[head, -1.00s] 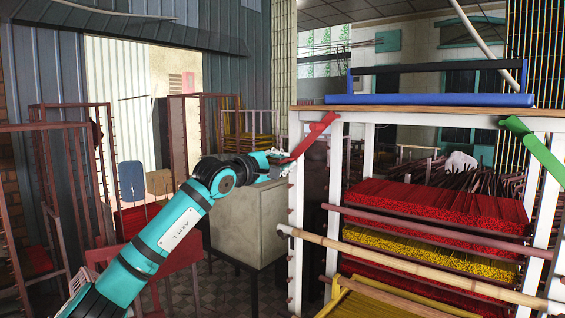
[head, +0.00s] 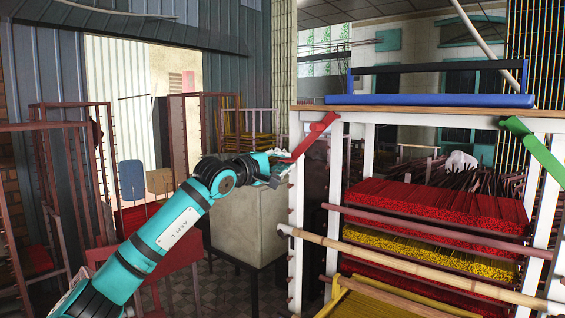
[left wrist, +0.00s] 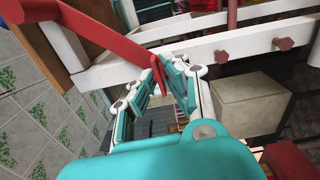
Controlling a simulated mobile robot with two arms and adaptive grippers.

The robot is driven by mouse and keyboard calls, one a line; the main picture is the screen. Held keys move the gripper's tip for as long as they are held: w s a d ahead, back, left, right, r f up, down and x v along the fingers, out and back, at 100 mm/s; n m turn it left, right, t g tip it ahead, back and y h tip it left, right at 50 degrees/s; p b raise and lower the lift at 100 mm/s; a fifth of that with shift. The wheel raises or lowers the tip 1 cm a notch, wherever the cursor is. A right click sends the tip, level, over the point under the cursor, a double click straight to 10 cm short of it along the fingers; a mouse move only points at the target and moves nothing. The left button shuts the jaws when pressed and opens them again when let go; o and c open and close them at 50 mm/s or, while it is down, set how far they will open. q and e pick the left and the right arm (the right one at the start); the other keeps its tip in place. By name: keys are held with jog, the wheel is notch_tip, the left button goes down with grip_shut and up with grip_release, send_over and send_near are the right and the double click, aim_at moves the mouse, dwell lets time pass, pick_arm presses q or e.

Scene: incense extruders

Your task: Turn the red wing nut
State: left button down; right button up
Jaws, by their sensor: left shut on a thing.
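The red wing nut (head: 314,136) is a long flat red bar on the upper left corner of the white rack, slanting down to the left. My left gripper (head: 287,167) is at its lower left end. In the left wrist view the red wing nut (left wrist: 108,48) runs down from the upper left, and its end lies between the fingers of my left gripper (left wrist: 165,72), which are shut on it. The exact contact is partly hidden by the fingers. My right gripper is not in view.
A green wing nut (head: 533,146) sits on the rack's right side. A blue-handled bar (head: 430,100) lies on the wooden top (head: 400,112). Red and yellow incense bundles (head: 440,203) fill the rack. A grey cabinet (head: 247,222) stands behind my left arm.

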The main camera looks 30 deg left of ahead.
pick_arm(q)
jog(key=c, duration=1.4)
grip_release()
jog(key=s, duration=1.2)
jog(key=shift+a, duration=0.4)
jog(key=shift+f, duration=0.1)
